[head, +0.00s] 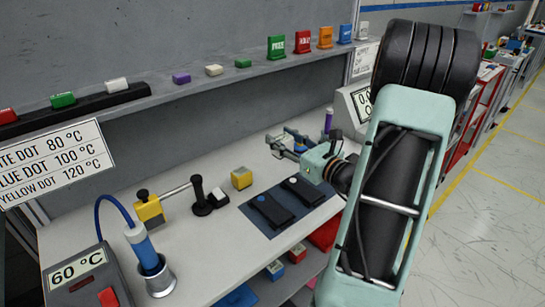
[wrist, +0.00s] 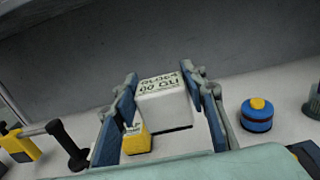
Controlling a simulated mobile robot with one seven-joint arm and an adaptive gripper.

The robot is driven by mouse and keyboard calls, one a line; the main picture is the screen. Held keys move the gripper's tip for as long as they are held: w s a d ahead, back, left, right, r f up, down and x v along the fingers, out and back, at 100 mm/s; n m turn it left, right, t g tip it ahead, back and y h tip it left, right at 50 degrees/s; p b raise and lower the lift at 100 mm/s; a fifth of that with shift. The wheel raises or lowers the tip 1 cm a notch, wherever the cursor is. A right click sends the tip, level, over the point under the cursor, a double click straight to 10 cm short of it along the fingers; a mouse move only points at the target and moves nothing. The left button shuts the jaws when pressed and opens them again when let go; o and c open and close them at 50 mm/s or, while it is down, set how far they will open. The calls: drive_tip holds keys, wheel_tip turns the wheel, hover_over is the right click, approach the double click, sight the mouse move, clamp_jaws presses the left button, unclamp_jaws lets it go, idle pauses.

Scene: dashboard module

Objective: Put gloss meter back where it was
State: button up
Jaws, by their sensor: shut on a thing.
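The gloss meter, a white box with dark lettering on its top (wrist: 165,108), sits between the two blue-grey fingers of my gripper (wrist: 168,112) in the wrist view. The fingers are shut on its sides. In the head view my gripper (head: 283,146) is over the back part of the grey bench, right of the yellow cube. The box is hard to make out there. I cannot tell whether its underside touches the bench.
A yellow cube (head: 241,178) stands near my gripper. A blue mat (head: 262,228) with two black devices lies in front. A blue cylinder with a yellow top (wrist: 257,116) stands right of the fingers. A yellow device (head: 149,208) and black stand (head: 207,196) are left.

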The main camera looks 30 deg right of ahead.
drive_tip(key=w+f, duration=0.2)
drive_tip(key=f, duration=0.1)
drive_tip(key=w+d+f, duration=0.1)
drive_tip(key=w+f, duration=0.2)
drive_tip(key=f, duration=0.1)
drive_tip(key=w+d+f, duration=0.1)
drive_tip(key=w+f, duration=0.2)
drive_tip(key=shift+w+f, duration=0.1)
drive_tip(key=shift+f, duration=0.15)
